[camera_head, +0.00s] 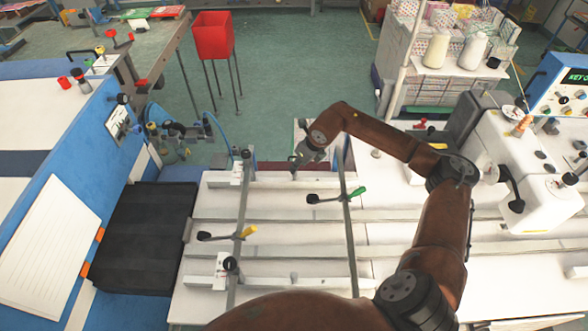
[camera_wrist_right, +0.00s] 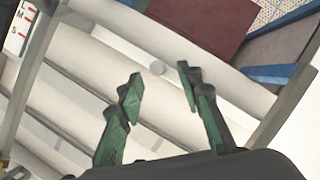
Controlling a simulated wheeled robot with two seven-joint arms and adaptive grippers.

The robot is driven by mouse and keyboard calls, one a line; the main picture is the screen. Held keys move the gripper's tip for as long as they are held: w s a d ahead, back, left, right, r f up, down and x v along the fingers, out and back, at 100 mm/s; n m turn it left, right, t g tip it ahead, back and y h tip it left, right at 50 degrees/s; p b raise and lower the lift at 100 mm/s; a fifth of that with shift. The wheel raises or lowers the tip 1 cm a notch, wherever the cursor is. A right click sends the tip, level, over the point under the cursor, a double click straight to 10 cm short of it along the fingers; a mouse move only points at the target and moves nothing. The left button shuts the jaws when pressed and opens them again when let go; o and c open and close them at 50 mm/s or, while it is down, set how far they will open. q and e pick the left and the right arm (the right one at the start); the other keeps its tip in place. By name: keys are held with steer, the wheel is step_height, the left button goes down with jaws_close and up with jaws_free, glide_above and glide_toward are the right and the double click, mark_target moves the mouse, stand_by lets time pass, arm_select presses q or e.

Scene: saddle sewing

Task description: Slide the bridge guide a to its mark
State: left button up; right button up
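Two grey bridge bars cross the white worktable: a left one (camera_head: 241,215) with a yellow-tipped lever (camera_head: 225,235), and a right one (camera_head: 349,225) with a green-tipped lever (camera_head: 338,196). I cannot tell which is guide a. My right gripper (camera_head: 296,166) is between the bars near the table's far edge, apart from both levers. A white scale plate marked L, M, S (camera_wrist_right: 18,28) shows at upper left. My left gripper is not in view.
A black pad (camera_head: 142,235) and a blue-edged board (camera_head: 45,240) lie left of the worktable (camera_head: 295,268). White machines (camera_head: 515,165) stand at right. A dark red panel (camera_wrist_right: 205,22) is beyond the rails. My brown arm covers the front right.

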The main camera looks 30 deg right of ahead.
steer(key=shift+x, duration=2.55)
steer(key=shift+w+a, duration=0.1)
steer(key=shift+a, duration=0.1)
jaws_close()
